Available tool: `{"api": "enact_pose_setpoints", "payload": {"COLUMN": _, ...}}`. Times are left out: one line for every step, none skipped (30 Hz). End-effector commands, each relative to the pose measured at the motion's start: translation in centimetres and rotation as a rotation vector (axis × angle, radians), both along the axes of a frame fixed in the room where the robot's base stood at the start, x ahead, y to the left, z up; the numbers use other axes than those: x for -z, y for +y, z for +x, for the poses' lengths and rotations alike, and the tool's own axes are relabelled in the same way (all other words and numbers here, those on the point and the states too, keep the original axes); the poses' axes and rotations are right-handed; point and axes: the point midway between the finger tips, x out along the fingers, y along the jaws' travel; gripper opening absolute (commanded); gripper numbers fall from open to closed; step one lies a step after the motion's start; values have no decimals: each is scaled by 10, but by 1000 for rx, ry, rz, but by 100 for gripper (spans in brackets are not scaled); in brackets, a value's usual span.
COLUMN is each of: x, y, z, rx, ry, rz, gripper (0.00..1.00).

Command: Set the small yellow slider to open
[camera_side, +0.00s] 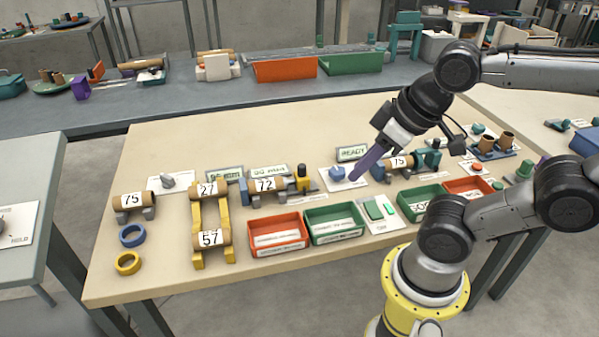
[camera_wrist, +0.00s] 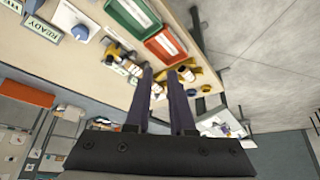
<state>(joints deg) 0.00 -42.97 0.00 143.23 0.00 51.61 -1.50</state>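A small upright yellow piece (camera_side: 302,179), which looks like the slider, stands at the right end of the roll marked 72 (camera_side: 266,185). In the wrist view a small yellow part (camera_wrist: 113,48) shows near the roll's signs, partly unclear. I cannot read whether the slider is set open or closed. My gripper (camera_side: 356,176) points down and left, to the right of the yellow piece and apart from it. Its purple fingers appear just beside the blue knob (camera_side: 337,173). In the wrist view my gripper (camera_wrist: 160,72) has its fingers apart with nothing between them.
Red (camera_side: 278,236) and green (camera_side: 334,225) trays stand in front of the roll. A READY sign (camera_side: 352,153) stands behind the knob. A yellow stand (camera_side: 218,232) is at left. The back strip of table is clear.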

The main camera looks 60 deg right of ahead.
Motion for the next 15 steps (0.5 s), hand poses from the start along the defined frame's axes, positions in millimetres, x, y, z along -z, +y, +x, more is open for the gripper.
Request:
{"api": "enact_pose_setpoints", "payload": {"x": 0, "y": 0, "z": -1, "rx": -26, "ry": 3, "rz": -14, "gripper": 32}}
{"api": "enact_pose_setpoints", "payload": {"x": 1, "y": 0, "z": -1, "rx": -48, "ry": 6, "rz": -26, "gripper": 38}}
{"api": "enact_pose_setpoints", "payload": {"x": -1, "y": 0, "z": -1, "rx": -83, "ry": 7, "rz": -44, "gripper": 45}}
{"api": "enact_pose_setpoints", "payload": {"x": -4, "y": 0, "z": 0, "rx": -114, "ry": 3, "rz": -61, "gripper": 50}}
{"api": "enact_pose_setpoints", "payload": {"x": -8, "y": 0, "z": 1, "rx": -146, "ry": -3, "rz": -78, "gripper": 56}}
{"api": "enact_pose_setpoints", "payload": {"x": -13, "y": 0, "z": 4, "rx": -193, "ry": -8, "rz": -104, "gripper": 58}}
{"api": "enact_pose_setpoints", "payload": {"x": -18, "y": 0, "z": 7, "rx": -229, "ry": -9, "rz": -125, "gripper": 58}}
{"api": "enact_pose_setpoints", "payload": {"x": -22, "y": 0, "z": 11, "rx": -265, "ry": -5, "rz": -144, "gripper": 58}}
{"api": "enact_pose_setpoints", "payload": {"x": -28, "y": -2, "z": 17, "rx": -310, "ry": 2, "rz": -170, "gripper": 58}}
{"api": "enact_pose_setpoints", "payload": {"x": -32, "y": -3, "z": 22, "rx": -342, "ry": 9, "rz": -189, "gripper": 58}}
{"api": "enact_pose_setpoints", "payload": {"x": -36, "y": -4, "z": 28, "rx": -376, "ry": 17, "rz": -208, "gripper": 58}}
{"api": "enact_pose_setpoints", "payload": {"x": -40, "y": -6, "z": 36, "rx": -419, "ry": 32, "rz": -233, "gripper": 58}}
{"api": "enact_pose_setpoints", "payload": {"x": -44, "y": -8, "z": 42, "rx": -449, "ry": 43, "rz": -249, "gripper": 58}}
{"api": "enact_pose_setpoints", "payload": {"x": -47, "y": -11, "z": 49, "rx": -477, "ry": 54, "rz": -264, "gripper": 58}}
{"api": "enact_pose_setpoints", "payload": {"x": -50, "y": -14, "z": 58, "rx": -514, "ry": 71, "rz": -283, "gripper": 58}}
